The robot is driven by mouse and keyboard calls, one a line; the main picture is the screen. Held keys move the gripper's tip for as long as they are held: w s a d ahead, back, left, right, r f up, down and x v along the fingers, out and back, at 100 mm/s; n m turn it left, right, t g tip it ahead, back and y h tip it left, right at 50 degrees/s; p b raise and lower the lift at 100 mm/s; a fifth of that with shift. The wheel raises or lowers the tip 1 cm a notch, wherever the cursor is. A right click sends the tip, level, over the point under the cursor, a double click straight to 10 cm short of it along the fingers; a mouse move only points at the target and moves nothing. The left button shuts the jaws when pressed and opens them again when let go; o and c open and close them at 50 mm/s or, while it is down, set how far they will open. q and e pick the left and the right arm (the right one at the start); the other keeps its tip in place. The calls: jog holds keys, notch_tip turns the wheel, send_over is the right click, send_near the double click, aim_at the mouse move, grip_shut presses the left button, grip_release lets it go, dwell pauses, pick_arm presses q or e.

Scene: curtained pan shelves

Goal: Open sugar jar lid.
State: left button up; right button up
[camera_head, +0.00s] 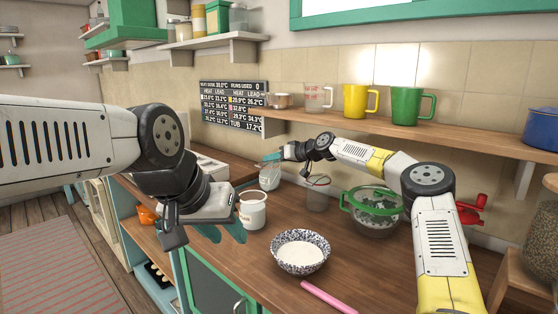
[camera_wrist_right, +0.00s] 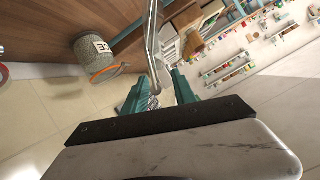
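I cannot tell for sure which container is the sugar jar. A white jar (camera_head: 252,212) with a small unreadable label stands on the counter, and another pale jar (camera_head: 269,180) stands behind it. My left gripper (camera_head: 222,233) hangs just left of the white jar, its teal fingers apart with nothing seen between them. My right gripper (camera_head: 272,157) is just above the pale jar's top; contact is unclear. In the right wrist view its teal fingers (camera_wrist_right: 160,82) are apart, with a thin metallic piece (camera_wrist_right: 153,45) between them. A labelled grey jar (camera_wrist_right: 97,52) with an orange ring shows there.
A speckled bowl (camera_head: 300,252) with white contents and a pink stick (camera_head: 328,297) lie in front. A wall shelf (camera_head: 350,124) with mugs runs above.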

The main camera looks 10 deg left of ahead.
jog(key=v, duration=0.7)
jog(key=shift+s+d+r, duration=0.2)
jog(key=shift+d, duration=0.05)
